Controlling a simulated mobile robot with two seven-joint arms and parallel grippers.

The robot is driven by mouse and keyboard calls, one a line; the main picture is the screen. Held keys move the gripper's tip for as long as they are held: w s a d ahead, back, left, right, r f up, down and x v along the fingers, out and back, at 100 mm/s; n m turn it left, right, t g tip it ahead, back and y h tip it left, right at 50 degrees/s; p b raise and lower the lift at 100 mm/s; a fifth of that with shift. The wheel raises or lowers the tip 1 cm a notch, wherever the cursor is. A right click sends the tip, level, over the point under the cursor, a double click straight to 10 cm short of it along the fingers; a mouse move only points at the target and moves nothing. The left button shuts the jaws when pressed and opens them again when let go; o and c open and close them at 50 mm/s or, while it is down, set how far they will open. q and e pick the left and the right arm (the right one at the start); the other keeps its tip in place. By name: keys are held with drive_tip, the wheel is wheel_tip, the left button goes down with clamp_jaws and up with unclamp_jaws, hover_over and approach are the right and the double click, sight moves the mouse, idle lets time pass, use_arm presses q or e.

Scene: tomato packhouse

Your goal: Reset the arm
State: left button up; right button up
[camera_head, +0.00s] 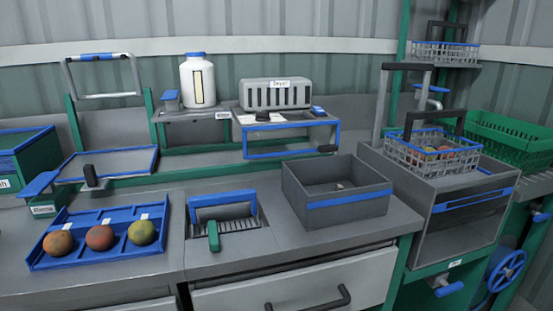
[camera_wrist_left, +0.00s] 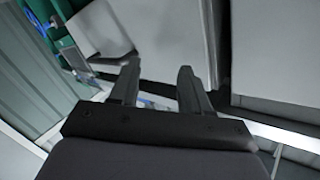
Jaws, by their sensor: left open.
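My left gripper (camera_wrist_left: 157,78) shows in the left wrist view with its two dark fingers apart and nothing between them. Pale grey panels lie beyond the fingertips, and no object is close to them that I can make out. Neither arm nor gripper shows in the head view. My right gripper is in no view.
A blue tray (camera_head: 52,265) with three tomatoes stands on the bench at front left. A grey bin (camera_head: 345,213) stands at the centre right. A wire basket (camera_head: 425,166) holding produce sits on the right-hand box. Bench in front of the bin is clear.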

use_arm(q)
drive_tip(key=s+a+f+n+g+y, duration=0.3)
drive_tip(key=s+a+f+n+g, duration=0.4)
drive_tip(key=s+f, duration=0.5)
wheel_tip(320, 180, up, 12)
drive_tip(key=a+t+p, duration=0.1)
drive_tip(key=p, duration=1.2)
drive_tip(key=shift+s+f+t+y+p, duration=0.15)
drive_tip(key=shift+t+y+p, duration=0.15)
drive_tip(key=shift+y+p, duration=0.1)
